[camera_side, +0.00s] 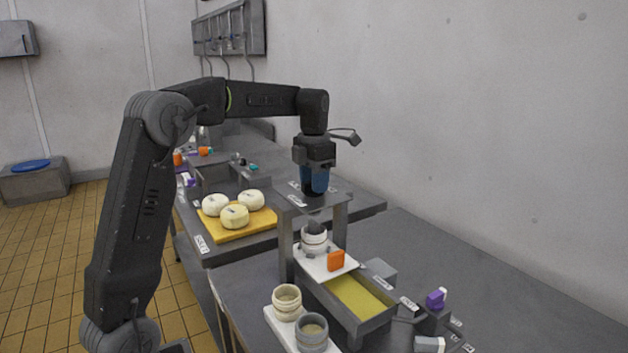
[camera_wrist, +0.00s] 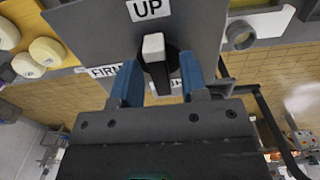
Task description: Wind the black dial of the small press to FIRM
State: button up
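The small press (camera_side: 340,222) is a grey frame with a flat top plate. Its black dial (camera_wrist: 157,72) has a bar handle with a white tip. In the wrist view the white tip points at the UP label (camera_wrist: 148,9). The FIRM label (camera_wrist: 104,71) is left of the dial, partly covered by a finger. Another label (camera_wrist: 176,86) to the right is mostly hidden. My gripper (camera_wrist: 160,82) points down at the plate, its blue fingers open on either side of the handle, with a gap visible on the right. The side view shows my gripper (camera_side: 314,181) over the dial.
Under the press, a white mould (camera_side: 314,243) stands on a white board with an orange block (camera_side: 336,261). A trough (camera_side: 358,297) lies in front. Two cups (camera_side: 287,302) are nearby. Pale cheeses (camera_side: 235,216) sit on a yellow board behind left.

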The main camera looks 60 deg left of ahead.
grip_shut()
